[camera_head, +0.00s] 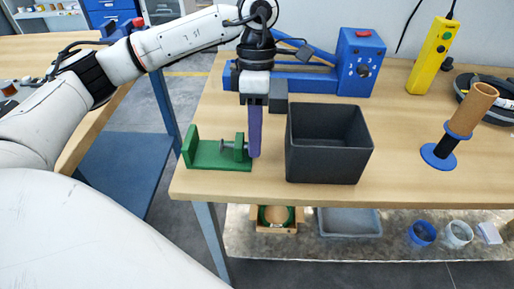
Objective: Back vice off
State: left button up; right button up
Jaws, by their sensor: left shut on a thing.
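A small green vice (207,158) sits near the front left of the wooden bench. Its grey screw (232,146) runs to the right through the green end block. A purple bar (255,133) stands upright at the screw's right end, as a handle would. My left gripper (254,103) points down from above and is shut on the top of the purple bar. The fingertips are small and partly hidden here. My right gripper is not in view.
A dark open box (327,165) stands just right of the purple bar, close to it. Behind are a blue machine (358,62) and a yellow control box (432,56). A brown roll on a blue stand (438,157) is at the right. Bench between box and stand is clear.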

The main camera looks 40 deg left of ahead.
pick_arm(q)
jog(key=shift+s+d+f+t+y+b, duration=0.1)
jog(key=shift+s+f+t+y+b, duration=0.1)
jog(key=shift+t+y+b, duration=0.45)
jog(key=shift+r+t, duration=0.2)
jog(key=shift+t, duration=0.15)
